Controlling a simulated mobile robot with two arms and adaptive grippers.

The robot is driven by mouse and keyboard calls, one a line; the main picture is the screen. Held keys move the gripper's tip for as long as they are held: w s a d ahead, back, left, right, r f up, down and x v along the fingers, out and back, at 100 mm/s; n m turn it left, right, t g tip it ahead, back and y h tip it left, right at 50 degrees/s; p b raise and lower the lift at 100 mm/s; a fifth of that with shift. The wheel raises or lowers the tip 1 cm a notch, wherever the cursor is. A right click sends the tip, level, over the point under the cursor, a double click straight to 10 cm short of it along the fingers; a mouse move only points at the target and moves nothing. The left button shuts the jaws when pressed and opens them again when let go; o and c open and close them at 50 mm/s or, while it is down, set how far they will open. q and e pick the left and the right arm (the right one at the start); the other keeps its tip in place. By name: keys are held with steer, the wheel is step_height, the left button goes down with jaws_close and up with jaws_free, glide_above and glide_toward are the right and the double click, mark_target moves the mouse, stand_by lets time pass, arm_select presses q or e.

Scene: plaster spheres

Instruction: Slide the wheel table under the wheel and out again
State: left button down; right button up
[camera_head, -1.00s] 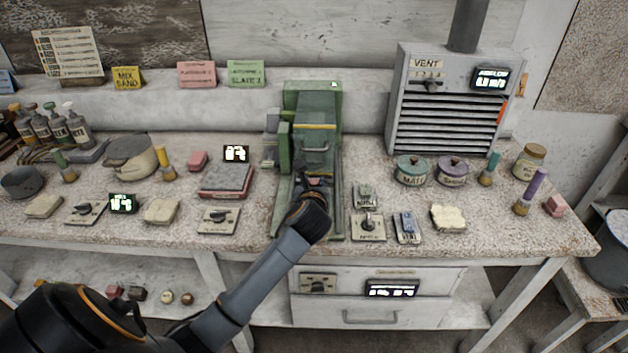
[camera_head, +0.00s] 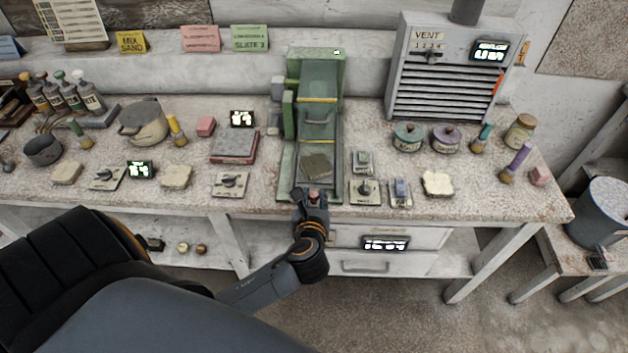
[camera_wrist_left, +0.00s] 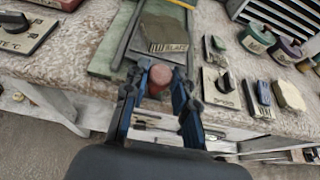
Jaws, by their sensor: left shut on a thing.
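The green grinding machine (camera_head: 330,53) stands at the middle of the bench, its wheel hidden behind the green guard. Its wheel table (camera_head: 319,187) is drawn out towards the bench's front edge, with a dark slate piece (camera_head: 317,166) lying on it in front of the guard. The slate also shows in the left wrist view (camera_wrist_left: 165,32). My left gripper (camera_head: 313,196) is shut on the reddish knob at the table's front end. In the left wrist view the knob (camera_wrist_left: 160,75) sits between the fingers (camera_wrist_left: 158,92). My right gripper is not in view.
Switch plates (camera_head: 366,191) and small control boxes stand close right of the machine, with a pale block (camera_head: 437,184) beyond. Left are another switch plate (camera_head: 230,184) and a red-edged grey slab (camera_head: 234,147). The grey vent unit (camera_head: 445,70) stands behind right. Floor ahead is clear.

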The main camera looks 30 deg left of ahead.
arm_select(q)
steer(key=shift+s+d+f, duration=0.1)
steer(key=shift+f, duration=0.05)
steer(key=c, duration=1.1)
jaws_free()
steer(key=shift+s, duration=0.1)
steer(key=shift+o, duration=0.2)
steer(key=v, duration=1.2)
steer(key=shift+d, duration=0.1)
